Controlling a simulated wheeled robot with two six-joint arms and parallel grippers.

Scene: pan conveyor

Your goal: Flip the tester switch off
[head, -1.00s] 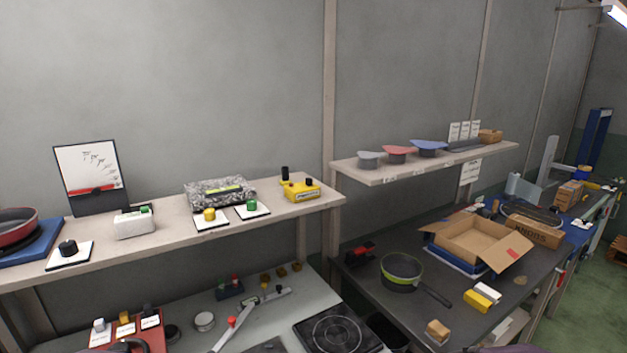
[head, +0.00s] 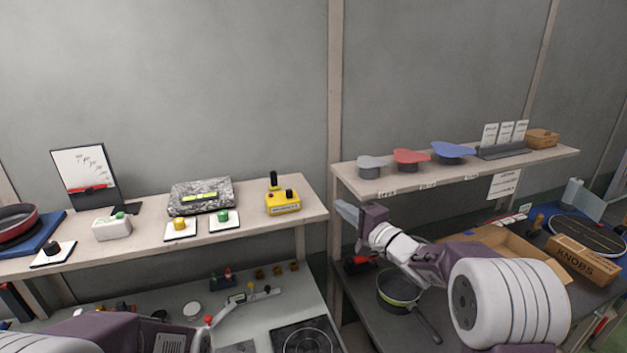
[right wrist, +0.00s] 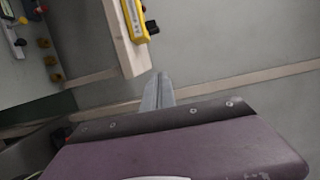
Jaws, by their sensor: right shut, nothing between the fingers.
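A yellow box (head: 284,205) with a black knob on top stands near the right end of the upper left shelf, with a black upright piece behind it. Which device is the tester is not marked; this box is a likely one. It also shows in the right wrist view (right wrist: 136,20), near the shelf end. My right gripper (head: 346,212) is shut and empty, to the right of the box and just past the shelf end. Its grey fingers (right wrist: 159,91) point toward the shelf end, apart from the box.
The left shelf (head: 150,240) also holds a speckled box (head: 201,196), colored knobs on white plates and a white block (head: 112,228). A right shelf (head: 390,187) carries grey, red and blue lids. Below are a pan (head: 398,290) and an open carton (head: 515,245).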

